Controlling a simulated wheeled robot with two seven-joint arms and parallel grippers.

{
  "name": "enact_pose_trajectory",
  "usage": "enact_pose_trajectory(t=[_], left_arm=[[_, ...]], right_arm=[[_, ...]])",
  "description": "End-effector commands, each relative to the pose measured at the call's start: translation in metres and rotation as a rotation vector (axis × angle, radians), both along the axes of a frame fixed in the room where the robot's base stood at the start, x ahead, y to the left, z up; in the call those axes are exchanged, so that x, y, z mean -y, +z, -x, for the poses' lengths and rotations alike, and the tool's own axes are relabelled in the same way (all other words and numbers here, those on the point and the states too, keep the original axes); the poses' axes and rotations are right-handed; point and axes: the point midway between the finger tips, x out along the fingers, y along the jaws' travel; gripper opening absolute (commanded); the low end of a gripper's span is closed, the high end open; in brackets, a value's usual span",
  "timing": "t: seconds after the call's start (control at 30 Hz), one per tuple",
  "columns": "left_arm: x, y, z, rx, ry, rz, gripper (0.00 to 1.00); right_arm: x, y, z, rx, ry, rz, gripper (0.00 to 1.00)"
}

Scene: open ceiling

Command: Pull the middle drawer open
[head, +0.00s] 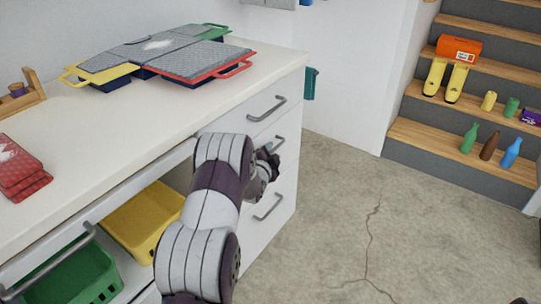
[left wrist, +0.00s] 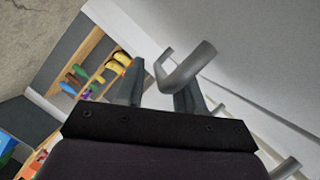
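The white cabinet (head: 285,178) has a stack of drawers with grey bar handles at its right end. The middle drawer's handle (head: 279,144) shows just beyond my left gripper (head: 271,162); the drawer front looks flush with the cabinet. In the left wrist view, my left gripper (left wrist: 158,84) has its two fingers spread apart. A grey bar handle (left wrist: 188,66) reaches into the gap, close to the right finger. I cannot tell whether it touches. My left arm hides part of the drawer fronts. My right gripper is not in view.
The upper handle (head: 267,109) and lower handle (head: 267,207) are close to my gripper. The concrete floor (head: 340,220) is clear; stairs (head: 400,150) with bottles stand beyond.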

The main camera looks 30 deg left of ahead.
Motion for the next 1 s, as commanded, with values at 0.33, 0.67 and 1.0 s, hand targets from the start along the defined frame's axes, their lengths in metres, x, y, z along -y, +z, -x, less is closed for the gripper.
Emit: enact_pose_trajectory(t=[0.33, 0.67, 1.0], left_arm=[[0.0, 0.0, 0.0, 0.0, 0.0, 0.0, 0.0], [0.03, 0.0, 0.003, -0.001, -0.003, 0.001, 0.0], [0.119, 0.001, 0.01, -0.004, -0.006, 0.001, 0.0]], right_arm=[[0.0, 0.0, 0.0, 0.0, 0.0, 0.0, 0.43], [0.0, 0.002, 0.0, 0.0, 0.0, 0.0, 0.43], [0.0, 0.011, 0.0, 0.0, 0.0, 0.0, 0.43]])
